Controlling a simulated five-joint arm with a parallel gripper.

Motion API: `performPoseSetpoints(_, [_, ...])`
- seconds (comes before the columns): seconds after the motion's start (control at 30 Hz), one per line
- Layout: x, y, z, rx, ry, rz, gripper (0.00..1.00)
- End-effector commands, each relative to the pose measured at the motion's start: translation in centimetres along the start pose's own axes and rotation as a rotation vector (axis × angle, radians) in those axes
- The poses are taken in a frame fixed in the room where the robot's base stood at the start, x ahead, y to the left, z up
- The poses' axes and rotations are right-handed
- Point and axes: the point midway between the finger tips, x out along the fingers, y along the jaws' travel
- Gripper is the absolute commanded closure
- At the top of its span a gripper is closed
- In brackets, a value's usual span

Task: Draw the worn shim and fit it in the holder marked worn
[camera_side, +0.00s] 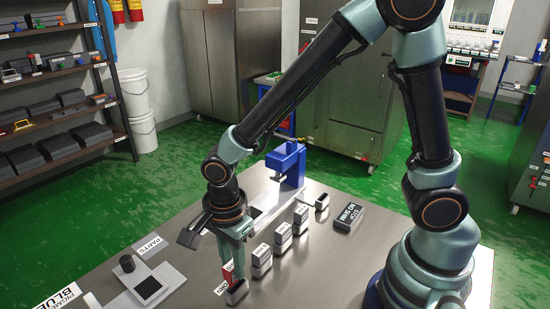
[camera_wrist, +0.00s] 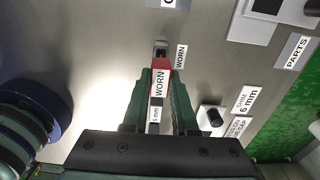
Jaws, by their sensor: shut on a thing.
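My gripper (camera_side: 232,252) is shut on the worn shim (camera_side: 227,274), a thin red and white piece. In the wrist view the shim (camera_wrist: 160,82) lies between the green fingers (camera_wrist: 160,98), its label reading WORN. The holder marked worn is a small dark-topped block (camera_side: 238,291) on the bench, just below the fingertips in the side view. It shows beyond the shim's red end in the wrist view (camera_wrist: 161,48), beside a WORN label (camera_wrist: 181,57). I cannot tell whether the shim touches the holder or is inside it.
Labelled blocks (camera_side: 262,260) stand in a row behind the holder, with a dark STOP NO SHIM block (camera_side: 340,217) to their right. A blue press (camera_side: 288,165) stands at the back. A pale device with a dark screen (camera_side: 148,287) sits left, near a PARTS label (camera_side: 150,246).

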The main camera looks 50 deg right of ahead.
Motion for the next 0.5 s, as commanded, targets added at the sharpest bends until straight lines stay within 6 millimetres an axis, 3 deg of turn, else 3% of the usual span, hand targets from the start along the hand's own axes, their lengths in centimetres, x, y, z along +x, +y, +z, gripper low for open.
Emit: performPoseSetpoints(0.5, [0.77, 0.02, -0.01, 0.0, 0.001, 0.002, 1.0])
